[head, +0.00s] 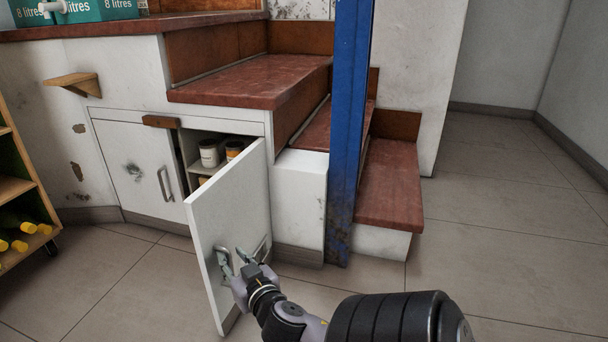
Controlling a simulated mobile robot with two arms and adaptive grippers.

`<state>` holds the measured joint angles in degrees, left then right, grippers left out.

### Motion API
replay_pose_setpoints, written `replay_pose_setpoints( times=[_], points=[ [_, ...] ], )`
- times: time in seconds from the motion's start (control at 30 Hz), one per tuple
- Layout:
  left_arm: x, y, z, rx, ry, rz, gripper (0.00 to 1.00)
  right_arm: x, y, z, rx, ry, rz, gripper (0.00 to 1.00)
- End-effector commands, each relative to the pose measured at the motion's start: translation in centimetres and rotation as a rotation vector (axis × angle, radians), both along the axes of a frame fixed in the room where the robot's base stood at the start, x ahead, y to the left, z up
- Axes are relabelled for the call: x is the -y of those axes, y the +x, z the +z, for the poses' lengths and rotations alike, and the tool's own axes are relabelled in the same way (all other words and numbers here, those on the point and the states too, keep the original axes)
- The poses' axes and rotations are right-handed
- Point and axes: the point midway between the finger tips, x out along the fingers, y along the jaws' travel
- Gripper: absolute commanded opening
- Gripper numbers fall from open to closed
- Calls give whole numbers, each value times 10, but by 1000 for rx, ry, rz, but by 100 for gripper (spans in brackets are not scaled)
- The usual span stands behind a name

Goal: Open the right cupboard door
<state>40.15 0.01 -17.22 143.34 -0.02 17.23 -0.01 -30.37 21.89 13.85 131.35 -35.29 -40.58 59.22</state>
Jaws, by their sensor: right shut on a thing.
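The right cupboard door (225,215) stands well open, swung out from the white cupboard under the stairs. My right gripper (238,262) is at the lower part of its outer face, shut on the door's handle (224,262). The fingers partly hide the handle. Behind the door, the opening shows a shelf with a few jars (209,153). The left cupboard door (138,168) is closed, with a metal handle (166,184) on it. My left gripper is not in view.
A blue post (348,130) stands right of the door, beside red-topped steps (388,185). A wooden rack (14,185) with bottles is at the left edge. The tiled floor (490,230) is clear at right.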

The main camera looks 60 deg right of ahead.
Motion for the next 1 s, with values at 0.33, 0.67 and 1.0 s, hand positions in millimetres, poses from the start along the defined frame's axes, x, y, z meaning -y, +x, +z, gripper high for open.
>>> replay_pose_setpoints(
  times=[0.33, 0.67, 1.0],
  points=[
    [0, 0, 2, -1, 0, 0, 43, 11, -23, 15, 26, -21, -9, 18],
    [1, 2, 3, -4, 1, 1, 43, 16, -47, 14, 21, -20, -14, 18],
    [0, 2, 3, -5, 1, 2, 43, 23, -71, 11, 16, -15, -17, 18]
  ],
)
